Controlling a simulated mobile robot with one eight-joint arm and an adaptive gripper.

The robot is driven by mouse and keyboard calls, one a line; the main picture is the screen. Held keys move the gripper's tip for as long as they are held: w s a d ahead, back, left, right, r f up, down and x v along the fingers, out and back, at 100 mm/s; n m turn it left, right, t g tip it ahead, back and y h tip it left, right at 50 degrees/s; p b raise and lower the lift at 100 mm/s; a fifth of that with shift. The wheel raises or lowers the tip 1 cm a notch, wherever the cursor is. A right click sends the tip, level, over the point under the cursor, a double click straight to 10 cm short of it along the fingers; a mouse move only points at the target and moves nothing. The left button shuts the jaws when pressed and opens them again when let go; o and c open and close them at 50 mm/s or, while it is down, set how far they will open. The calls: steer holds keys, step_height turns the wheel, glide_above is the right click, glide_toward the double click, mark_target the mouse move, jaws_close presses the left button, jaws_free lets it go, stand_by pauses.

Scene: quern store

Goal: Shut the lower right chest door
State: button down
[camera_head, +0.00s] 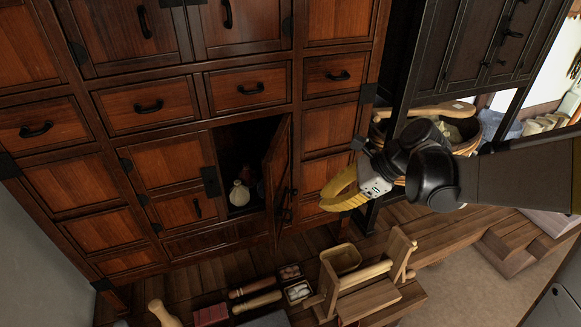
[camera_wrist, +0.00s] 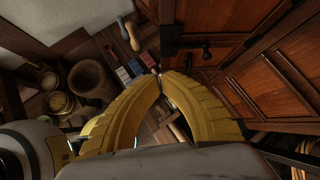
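The lower right chest door (camera_head: 277,178) stands open in the head view, swung out from the dark compartment (camera_head: 233,155), its hinge side at the right. A dark handle (camera_head: 286,207) shows on its outer face. A brown panel with a black handle (camera_wrist: 206,50), likely this door, shows in the wrist view. My gripper (camera_head: 325,204) is to the right of the door, in front of the chest. Its yellow fingers meet at their tips (camera_wrist: 160,76), with nothing seen between them. Contact with the door cannot be made out.
A pale bottle (camera_head: 239,193) stands inside the compartment. The lower left door (camera_head: 170,167) is shut. A wooden frame with a roller (camera_head: 365,274), small boxes and rolling pins (camera_head: 257,303) lie on the floor in front. A dark cabinet (camera_head: 455,60) stands at the right.

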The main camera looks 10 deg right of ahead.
steer(key=m, duration=0.1)
steer(key=b, duration=0.4)
glide_toward(274, 216)
steer(key=shift+y, duration=0.3)
steer(key=x, duration=0.4)
steer(key=d+f+x, duration=0.1)
steer(key=x, duration=0.1)
steer(key=shift+w+a+f, duration=0.1)
steer(key=shift+a+f, duration=0.05)
steer(key=shift+w+a+m, duration=0.1)
steer(key=shift+a+m, duration=0.15)
steer(key=shift+m, duration=0.05)
steer(key=shift+a, duration=0.1)
